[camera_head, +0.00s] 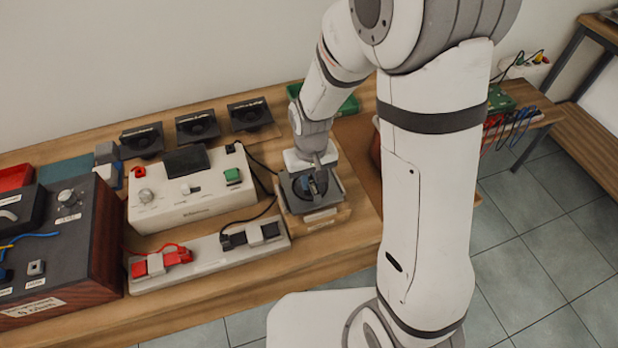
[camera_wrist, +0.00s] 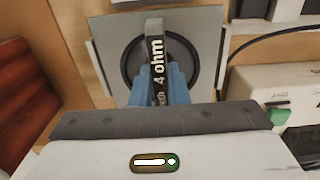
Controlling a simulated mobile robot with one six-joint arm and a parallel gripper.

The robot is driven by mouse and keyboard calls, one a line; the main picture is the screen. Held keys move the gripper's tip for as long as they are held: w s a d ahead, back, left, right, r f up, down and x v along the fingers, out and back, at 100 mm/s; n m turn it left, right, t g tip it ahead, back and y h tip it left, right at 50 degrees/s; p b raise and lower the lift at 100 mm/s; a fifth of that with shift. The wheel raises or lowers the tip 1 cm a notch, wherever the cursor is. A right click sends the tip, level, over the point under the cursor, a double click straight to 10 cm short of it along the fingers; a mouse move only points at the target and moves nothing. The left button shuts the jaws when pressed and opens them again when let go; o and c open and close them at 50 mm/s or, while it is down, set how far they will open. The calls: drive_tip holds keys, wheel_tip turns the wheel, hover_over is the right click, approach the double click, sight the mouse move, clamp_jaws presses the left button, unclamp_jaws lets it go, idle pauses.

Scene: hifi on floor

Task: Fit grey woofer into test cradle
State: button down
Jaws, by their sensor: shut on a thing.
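The grey woofer (camera_wrist: 207,22) is a square grey plate with a round black cone and a black bar across it marked "4 ohm". My gripper (camera_wrist: 160,88), with blue fingertips, is shut on that bar. In the head view my gripper (camera_head: 312,183) points down over the woofer (camera_head: 334,186), at the right part of the bench. The test cradle (camera_head: 320,222) is a wooden block with a pale label on its front, directly under the woofer. The woofer is at or just above the cradle's top; I cannot tell whether it is fully seated. My fingers hide part of the cone.
A white tester box (camera_head: 190,195) with a green button stands left of the cradle. A strip with red and black clips (camera_head: 210,256) lies in front of it. Three black speakers (camera_head: 198,127) stand behind. A green tray (camera_head: 345,106) sits at the back. Black cables run beside the cradle.

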drive_tip(key=shift+f+b, duration=0.55)
drive_tip(key=shift+f, duration=0.15)
drive_tip(key=shift+f, duration=0.15)
drive_tip(key=c, duration=1.3)
unclamp_jaws()
wheel_tip(320, 180, up, 8)
drive_tip(key=shift+f, duration=0.1)
wheel_tip(320, 180, up, 8)
drive_tip(key=p, duration=0.6)
